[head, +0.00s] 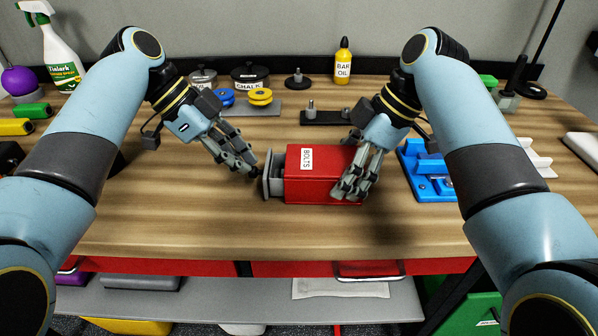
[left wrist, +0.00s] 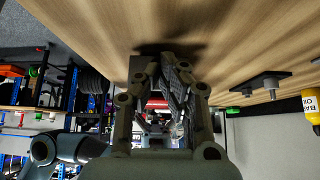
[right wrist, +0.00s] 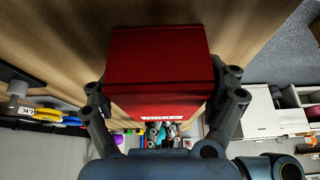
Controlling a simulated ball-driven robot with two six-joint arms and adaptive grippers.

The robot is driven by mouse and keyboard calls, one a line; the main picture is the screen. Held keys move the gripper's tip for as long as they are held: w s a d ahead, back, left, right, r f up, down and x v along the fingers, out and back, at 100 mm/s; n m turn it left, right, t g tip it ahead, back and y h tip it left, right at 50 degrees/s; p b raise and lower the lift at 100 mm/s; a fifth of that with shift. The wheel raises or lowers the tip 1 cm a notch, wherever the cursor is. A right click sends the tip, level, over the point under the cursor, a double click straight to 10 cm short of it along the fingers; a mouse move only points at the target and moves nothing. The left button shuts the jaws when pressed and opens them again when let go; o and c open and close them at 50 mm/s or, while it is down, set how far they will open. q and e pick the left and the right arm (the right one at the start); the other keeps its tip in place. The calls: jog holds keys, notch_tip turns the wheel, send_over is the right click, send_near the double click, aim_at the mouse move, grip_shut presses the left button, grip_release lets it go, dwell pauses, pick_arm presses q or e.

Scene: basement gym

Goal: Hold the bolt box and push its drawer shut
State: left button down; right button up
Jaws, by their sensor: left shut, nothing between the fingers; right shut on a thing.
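The red bolt box (head: 325,165) with a white BOLTS label lies on the wooden bench in the head view. Its grey drawer (head: 274,174) sticks out of the left end by a short length. My right gripper (head: 350,192) is shut on the right part of the box; in the right wrist view its fingers stand on both sides of the red box (right wrist: 158,65). My left gripper (head: 254,172) is shut and empty, with its fingertips just left of the drawer front. I cannot tell whether they touch it. In the left wrist view the fingers hide most of the box.
A blue fixture (head: 425,172) stands right of the box. Behind are a black plate with pegs (head: 330,117), yellow and blue discs (head: 260,97), a chalk tub (head: 250,76) and a bar oil bottle (head: 343,62). The bench front (head: 180,235) is clear.

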pick_arm(q)
jog(key=shift+d, duration=1.25)
pick_arm(e)
jog(key=shift+s+f, duration=0.1)
pick_arm(q)
jog(key=shift+a, duration=3)
jog(key=shift+w, duration=0.1)
pick_arm(e)
jog(key=o, duration=1)
jog(key=shift+c, duration=0.2)
